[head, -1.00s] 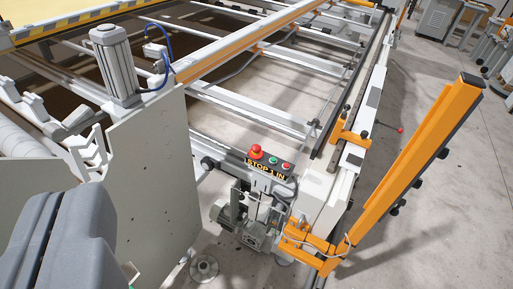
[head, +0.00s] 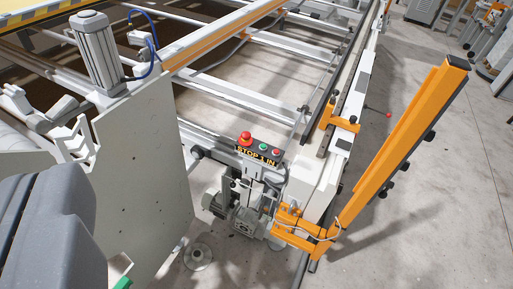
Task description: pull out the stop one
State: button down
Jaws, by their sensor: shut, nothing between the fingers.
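The stop button is a red mushroom head (head: 245,138) on a small dark control box (head: 262,150) at the middle of the head view. The label on the box's front (head: 256,157) reads "STOP 1 IN". A green button (head: 264,147) and a smaller red button (head: 276,152) sit to its right on the same box. The jaws of my gripper do not show. A grey rounded part of mine fills the lower left corner, well left of the box and apart from it.
A pale upright side plate (head: 145,170) stands left of the box. An orange slanted post (head: 410,150) rises on the right. A motor (head: 245,220) hangs below the box. Long rails run to the back. Grey floor (head: 440,220) is open at the right.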

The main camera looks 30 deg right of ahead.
aim_at(245, 135)
jog(key=u, duration=0.75)
jog(key=k, duration=0.8)
jog(key=z, duration=0.75)
jog(key=i, duration=0.95)
jog(key=u, duration=0.05)
